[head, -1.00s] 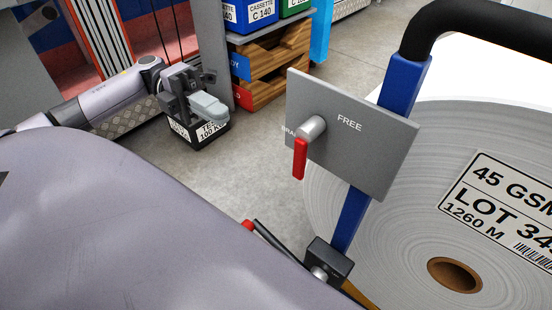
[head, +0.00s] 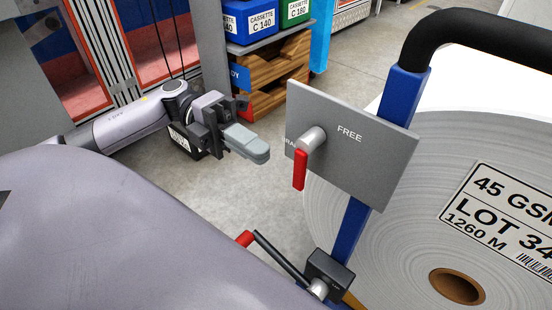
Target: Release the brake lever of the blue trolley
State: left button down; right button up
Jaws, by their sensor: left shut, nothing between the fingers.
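The blue trolley shows as a blue post (head: 351,232) with a black handlebar (head: 478,28). A tilted grey plate (head: 375,160) is fixed on the post. A brake lever (head: 300,169) with a red grip hangs down from a grey hub at the plate's left. "FREE" is printed right of the hub; the label on the left is partly hidden by the hub. My left gripper (head: 262,153) is shut and empty, left of the lever and apart from it, its fingers pointing right. My right gripper is out of view.
A large paper roll (head: 400,206) stands behind the plate. A red-tipped black crank (head: 268,248) sits by a black box (head: 331,270) low on the post. Wooden trays (head: 275,82) and cassettes (head: 262,18) stand behind.

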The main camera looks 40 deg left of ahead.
aim_at(294, 176)
pick_arm(q)
jog(key=shift+s+d, duration=0.2)
jog(key=shift+d, duration=2.15)
jog(key=shift+d+f+h+b, duration=0.1)
jog(key=shift+f+h+b, duration=0.1)
jog(key=shift+h+b, duration=0.15)
